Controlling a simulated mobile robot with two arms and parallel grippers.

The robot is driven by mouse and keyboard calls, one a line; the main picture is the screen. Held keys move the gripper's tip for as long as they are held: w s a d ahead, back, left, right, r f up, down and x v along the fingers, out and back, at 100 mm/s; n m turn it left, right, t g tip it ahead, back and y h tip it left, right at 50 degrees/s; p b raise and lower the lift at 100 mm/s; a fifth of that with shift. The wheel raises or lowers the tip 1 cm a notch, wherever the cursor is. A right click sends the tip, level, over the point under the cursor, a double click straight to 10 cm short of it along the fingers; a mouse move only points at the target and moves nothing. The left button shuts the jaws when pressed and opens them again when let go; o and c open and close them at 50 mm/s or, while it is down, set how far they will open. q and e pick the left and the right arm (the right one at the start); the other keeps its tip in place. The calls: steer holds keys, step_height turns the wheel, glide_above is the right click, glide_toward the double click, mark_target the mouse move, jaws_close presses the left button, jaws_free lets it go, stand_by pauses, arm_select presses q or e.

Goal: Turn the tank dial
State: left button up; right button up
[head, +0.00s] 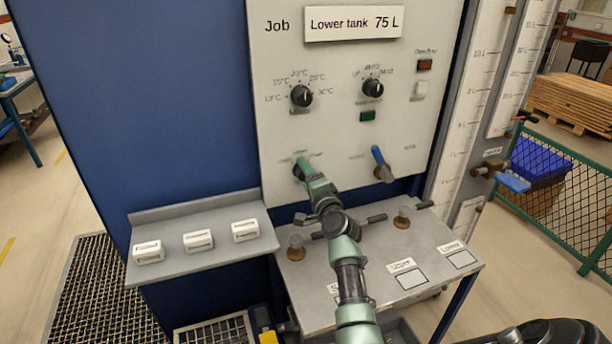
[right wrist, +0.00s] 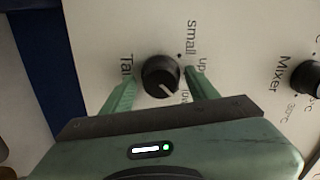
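The tank dial (right wrist: 161,77) is a black round knob with a white pointer line, beside the lettering "Tank" on the pale panel. In the right wrist view its line points to the lower right; "small" and partly hidden lettering stand to its right. My right gripper (right wrist: 160,90) is open, with one green finger on each side of the dial and visible gaps to it. In the head view my right gripper (head: 303,163) reaches up to the panel's lower left and mostly covers the dial. My left gripper is not in view.
The job sign (head: 353,23) reads "Lower tank 75 L". Other dials (head: 302,96) sit above, and a blue-handled valve (head: 379,158) is to the right. Below is a grey shelf (head: 385,297) with valve handles. A side shelf (head: 205,267) holds white blocks.

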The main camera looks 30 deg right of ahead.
steer(key=b+v, duration=0.1)
steer(key=v, duration=0.6)
steer(key=shift+s, duration=0.4)
steer(key=shift+a, duration=0.15)
